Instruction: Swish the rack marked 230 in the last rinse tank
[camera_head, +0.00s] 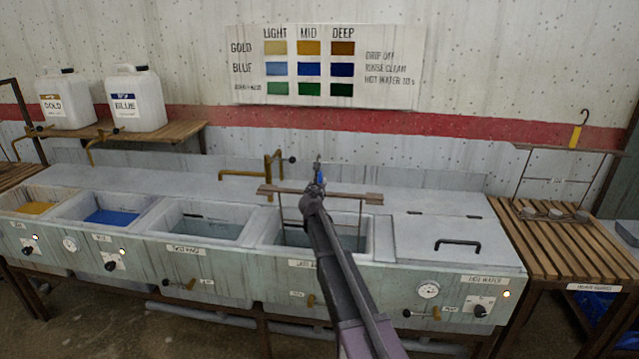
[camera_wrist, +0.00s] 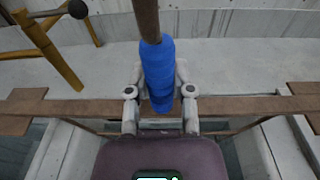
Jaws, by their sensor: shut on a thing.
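My gripper (camera_head: 314,191) is shut on the blue grip (camera_wrist: 158,75) of a rack's hook. The rack's brown crossbar (camera_head: 345,197) spans the last rinse tank (camera_head: 375,237), and its thin side rods go down into that tank. My arm hides part of the rack and the tank's front label. In the wrist view the crossbar (camera_wrist: 240,106) runs behind my fingers, over the tank opening. I cannot read a number on this rack. How deep its lower part sits in the water cannot be told.
Left of it are the first rinse tank (camera_head: 205,226), a blue tank (camera_head: 108,215) and a gold tank (camera_head: 35,207). A closed lid with a black handle (camera_head: 457,243) covers the hot water tank at right. A yellow-hooked rack (camera_head: 575,136) stands on the slatted table. A brass tap (camera_head: 272,163) rises behind.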

